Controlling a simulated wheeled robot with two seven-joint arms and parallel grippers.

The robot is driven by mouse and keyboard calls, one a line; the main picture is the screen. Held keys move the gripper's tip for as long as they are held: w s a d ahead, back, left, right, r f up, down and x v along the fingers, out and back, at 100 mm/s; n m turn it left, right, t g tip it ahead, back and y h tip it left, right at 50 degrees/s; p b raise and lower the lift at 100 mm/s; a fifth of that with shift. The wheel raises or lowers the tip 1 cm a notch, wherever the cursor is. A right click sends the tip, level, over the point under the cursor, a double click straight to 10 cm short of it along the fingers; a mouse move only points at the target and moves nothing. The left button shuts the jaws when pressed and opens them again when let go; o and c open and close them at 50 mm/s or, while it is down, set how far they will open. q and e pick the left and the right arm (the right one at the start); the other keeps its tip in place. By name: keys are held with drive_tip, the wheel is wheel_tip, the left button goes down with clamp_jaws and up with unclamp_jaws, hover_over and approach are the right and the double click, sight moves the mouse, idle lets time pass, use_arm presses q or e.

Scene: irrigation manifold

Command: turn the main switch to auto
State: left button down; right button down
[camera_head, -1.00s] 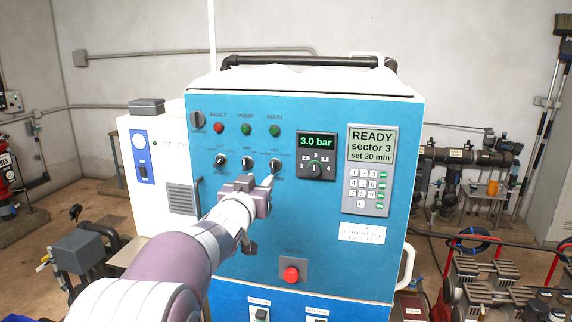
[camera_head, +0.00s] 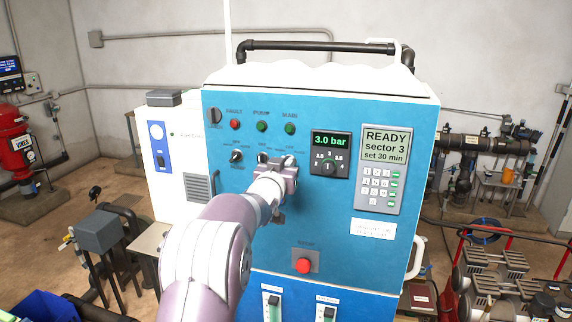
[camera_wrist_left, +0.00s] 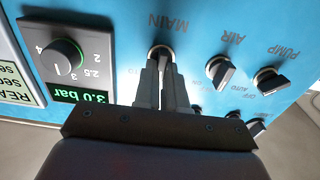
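The main switch (camera_wrist_left: 160,52) is a dark knob in a pale ring under the upside-down word MAIN in the left wrist view. Labels near it are partly covered, so its exact setting cannot be read. My left gripper (camera_wrist_left: 163,72) is at the switch, its two grey fingers close together with the knob between their tips. In the head view my left gripper (camera_head: 282,168) is against the blue panel below the green MAIN lamp (camera_head: 290,128) and hides the main switch. My right gripper is in neither view.
The air switch (camera_wrist_left: 220,72) and pump switch (camera_wrist_left: 268,78) sit beside the main switch. The pressure dial (camera_head: 329,168) reads 3.0 bar on its display. A keypad panel (camera_head: 380,170) shows READY. A red stop button (camera_head: 303,265) is lower on the blue cabinet (camera_head: 350,235).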

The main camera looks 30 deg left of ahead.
use_arm(q)
drive_tip(key=shift+d+m+b, duration=0.15)
drive_tip(key=shift+m+b, duration=2.05)
drive_tip(key=shift+b, duration=0.15)
drive_tip(key=shift+d+m+b, duration=0.1)
drive_tip(key=shift+m+b, duration=2.1)
drive_tip(key=shift+b, duration=0.15)
drive_tip(key=shift+w+m, duration=0.1)
drive_tip(key=shift+m, duration=0.2)
drive_tip(key=c, duration=1.2)
unclamp_jaws()
drive_tip(key=shift+d, duration=0.1)
